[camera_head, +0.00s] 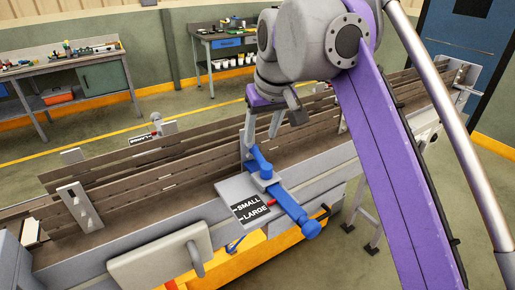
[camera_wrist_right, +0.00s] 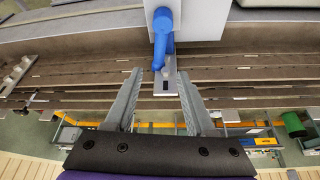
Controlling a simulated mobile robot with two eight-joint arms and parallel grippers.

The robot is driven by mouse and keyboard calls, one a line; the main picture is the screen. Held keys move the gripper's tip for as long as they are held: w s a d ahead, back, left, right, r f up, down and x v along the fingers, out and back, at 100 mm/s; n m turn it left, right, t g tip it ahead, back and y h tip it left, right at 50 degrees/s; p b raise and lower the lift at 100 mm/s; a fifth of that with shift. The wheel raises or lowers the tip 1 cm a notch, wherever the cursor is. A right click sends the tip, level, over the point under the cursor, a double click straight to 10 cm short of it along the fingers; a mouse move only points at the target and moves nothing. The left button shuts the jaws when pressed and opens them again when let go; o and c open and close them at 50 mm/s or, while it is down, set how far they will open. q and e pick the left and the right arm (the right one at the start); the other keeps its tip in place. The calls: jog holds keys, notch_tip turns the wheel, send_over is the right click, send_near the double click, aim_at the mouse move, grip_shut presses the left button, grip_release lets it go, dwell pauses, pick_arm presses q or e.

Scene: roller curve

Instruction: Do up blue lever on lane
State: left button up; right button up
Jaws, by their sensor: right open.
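The blue lever (camera_head: 258,162) sits on the lane's near rail, at the top of a grey plate (camera_head: 229,187) with a label reading SMALL and LARGE. A longer blue handle (camera_head: 292,212) extends from it toward the front right. My right gripper (camera_head: 260,140) points down just above and behind the lever, with its fingers apart. In the right wrist view the blue lever (camera_wrist_right: 160,45) lies ahead of the open right gripper (camera_wrist_right: 158,73), its end between the two fingertips in the picture. No contact can be made out. My left gripper is not in view.
The roller lane (camera_head: 130,190) with long brown rails runs diagonally across. A grey bracket (camera_head: 80,207) stands at its left. A grey panel with a handle (camera_head: 160,252) hangs on the near side. Workbenches (camera_head: 65,75) stand at the back wall, clear of the lane.

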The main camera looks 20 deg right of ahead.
aim_at(257, 150)
jog(key=b+x, duration=0.1)
jog(key=x, duration=0.5)
jog(key=shift+w+f, duration=0.2)
jog(key=shift+f, duration=0.15)
jog(key=shift+d, duration=0.1)
grip_shut()
dwell(1.0)
